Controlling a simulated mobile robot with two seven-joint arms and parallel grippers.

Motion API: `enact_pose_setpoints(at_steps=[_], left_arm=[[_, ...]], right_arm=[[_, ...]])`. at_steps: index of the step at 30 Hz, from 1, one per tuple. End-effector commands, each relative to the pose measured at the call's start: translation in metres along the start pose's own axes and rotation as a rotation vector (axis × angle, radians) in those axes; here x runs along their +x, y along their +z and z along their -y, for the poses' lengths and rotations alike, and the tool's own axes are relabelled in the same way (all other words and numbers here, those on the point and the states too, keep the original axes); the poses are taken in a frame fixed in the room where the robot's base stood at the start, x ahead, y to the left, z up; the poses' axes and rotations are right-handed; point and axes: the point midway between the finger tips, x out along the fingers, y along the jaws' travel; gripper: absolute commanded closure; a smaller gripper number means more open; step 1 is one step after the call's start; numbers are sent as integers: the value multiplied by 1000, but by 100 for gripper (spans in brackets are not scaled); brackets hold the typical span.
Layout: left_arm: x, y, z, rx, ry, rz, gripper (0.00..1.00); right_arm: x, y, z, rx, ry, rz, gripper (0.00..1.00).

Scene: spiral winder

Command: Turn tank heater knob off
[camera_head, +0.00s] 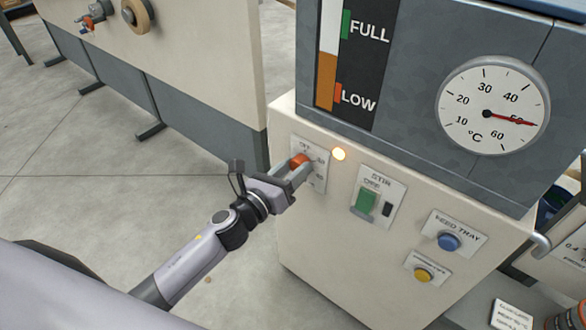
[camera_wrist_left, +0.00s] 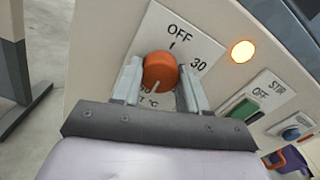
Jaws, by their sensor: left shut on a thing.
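The orange tank heater knob (camera_head: 299,160) is on a white label plate on the front of the cream machine. In the left wrist view the knob (camera_wrist_left: 160,70) sits between the two fingers of my left gripper (camera_wrist_left: 160,82), which is shut on it. In the head view my left gripper (camera_head: 301,168) reaches it from the lower left. The plate (camera_wrist_left: 199,46) shows OFF above the knob and 30 to its right; the lower marks are partly hidden. A white line on the knob points down, away from OFF. My right gripper is not in view.
An amber lamp (camera_head: 339,154) beside the knob is lit. Right of it are a green STIR switch (camera_head: 367,201), a blue button (camera_head: 449,241) and a yellow button (camera_head: 423,274). The dial gauge (camera_head: 492,105) reads about 50 °C. Open floor lies left.

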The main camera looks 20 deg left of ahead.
Motion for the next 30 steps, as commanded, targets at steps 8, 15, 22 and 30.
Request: enact_pose_setpoints(at_steps=[8,15,22,30], left_arm=[[0,1,0,-198,1,0,87],[0,1,-1,-426,1,0,87],[0,1,-1,-645,0,0,87],[0,1,-1,-901,0,0,87]], right_arm=[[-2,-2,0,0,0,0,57],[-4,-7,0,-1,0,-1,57],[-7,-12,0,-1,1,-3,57],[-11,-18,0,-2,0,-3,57]])
